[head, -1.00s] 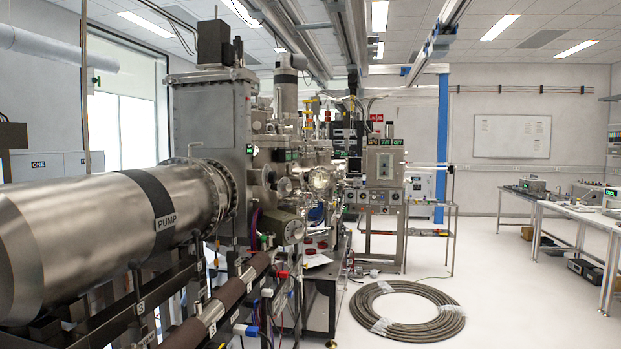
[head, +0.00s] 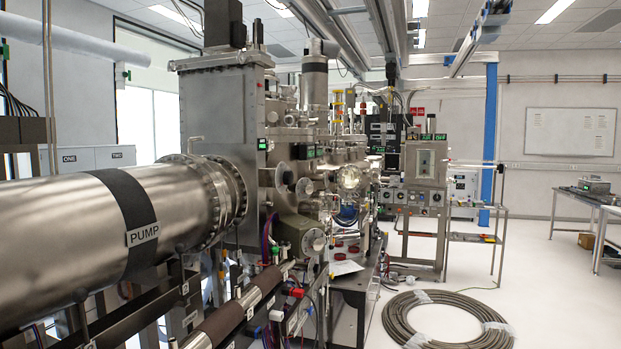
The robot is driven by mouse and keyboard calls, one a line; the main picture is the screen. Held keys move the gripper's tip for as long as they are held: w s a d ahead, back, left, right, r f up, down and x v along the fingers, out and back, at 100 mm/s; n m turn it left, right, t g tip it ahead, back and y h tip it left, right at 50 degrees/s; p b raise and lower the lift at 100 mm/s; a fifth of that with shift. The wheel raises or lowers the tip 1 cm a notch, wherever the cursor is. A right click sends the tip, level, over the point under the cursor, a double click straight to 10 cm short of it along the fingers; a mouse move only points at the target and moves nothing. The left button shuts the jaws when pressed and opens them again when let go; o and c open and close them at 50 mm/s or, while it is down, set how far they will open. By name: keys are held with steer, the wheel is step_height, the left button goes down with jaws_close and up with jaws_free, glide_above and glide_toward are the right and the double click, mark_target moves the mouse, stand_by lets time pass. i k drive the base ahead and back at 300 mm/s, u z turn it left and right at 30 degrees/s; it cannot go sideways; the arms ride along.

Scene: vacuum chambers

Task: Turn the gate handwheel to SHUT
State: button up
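The chamber assembly (head: 222,120) stands in the middle of the head view, with a large steel cylinder marked PUMP (head: 90,225) bolted to its left side. Several round parts sit on the assembly's near side, including a pale disc (head: 314,241) on an olive box and a small dark round part (head: 304,186). I cannot tell which of them is the gate handwheel. No SHUT marking is readable at this size. My gripper is not in view.
A coil of grey hose (head: 440,320) lies on the floor at the lower right. A framed instrument cabinet (head: 426,165) stands behind it. Rails and cables (head: 225,320) run along the front below the pump. White floor is open at the right, before a bench (head: 605,205).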

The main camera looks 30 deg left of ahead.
mark_target(289, 177)
steer(key=i, duration=0.75)
steer(key=u, duration=0.45)
steer(key=i, duration=0.75)
steer(key=u, duration=0.65)
steer(key=i, duration=0.55)
steer(key=u, duration=0.3)
steer(key=k, duration=0.9)
steer(key=u, duration=0.15)
steer(key=i, duration=0.3)
